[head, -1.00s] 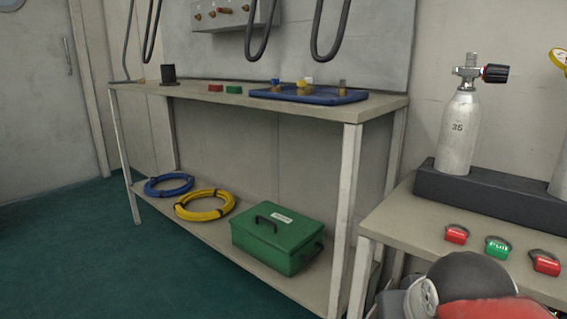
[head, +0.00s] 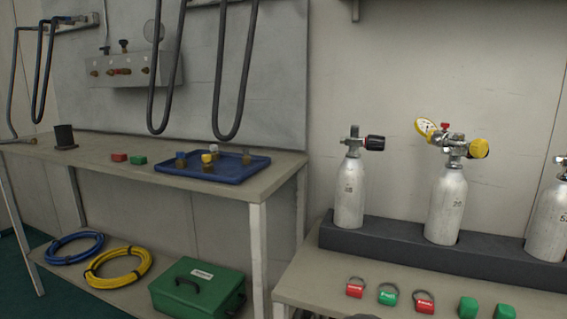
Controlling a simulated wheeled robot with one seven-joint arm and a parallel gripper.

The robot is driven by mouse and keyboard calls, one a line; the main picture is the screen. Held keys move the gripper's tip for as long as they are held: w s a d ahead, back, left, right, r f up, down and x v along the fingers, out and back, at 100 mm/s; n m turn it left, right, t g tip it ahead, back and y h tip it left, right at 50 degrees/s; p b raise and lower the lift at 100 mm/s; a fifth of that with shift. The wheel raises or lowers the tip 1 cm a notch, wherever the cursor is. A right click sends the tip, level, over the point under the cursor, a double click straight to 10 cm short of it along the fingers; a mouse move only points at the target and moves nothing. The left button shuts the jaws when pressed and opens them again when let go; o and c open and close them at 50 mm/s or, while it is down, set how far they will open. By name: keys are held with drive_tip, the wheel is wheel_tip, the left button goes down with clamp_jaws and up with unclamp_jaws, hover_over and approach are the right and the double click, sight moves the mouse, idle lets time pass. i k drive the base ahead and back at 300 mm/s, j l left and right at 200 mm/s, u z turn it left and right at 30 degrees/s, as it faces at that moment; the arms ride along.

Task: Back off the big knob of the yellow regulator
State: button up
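The cylinder stands upright in a dark rack. Nothing touches the regulator. My gripper is not in view; only a sliver of what looks like my arm shows at the bottom edge.
Cylinders with valves stand left (head: 350,193) and right (head: 548,222) in the dark rack (head: 375,245). Red and green tags (head: 388,294) and green blocks lie in front on the bench. A workbench at left holds a blue tray (head: 225,173); a green case (head: 195,290) sits below.

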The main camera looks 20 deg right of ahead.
sight(480, 147)
drive_tip(key=z, duration=1.35)
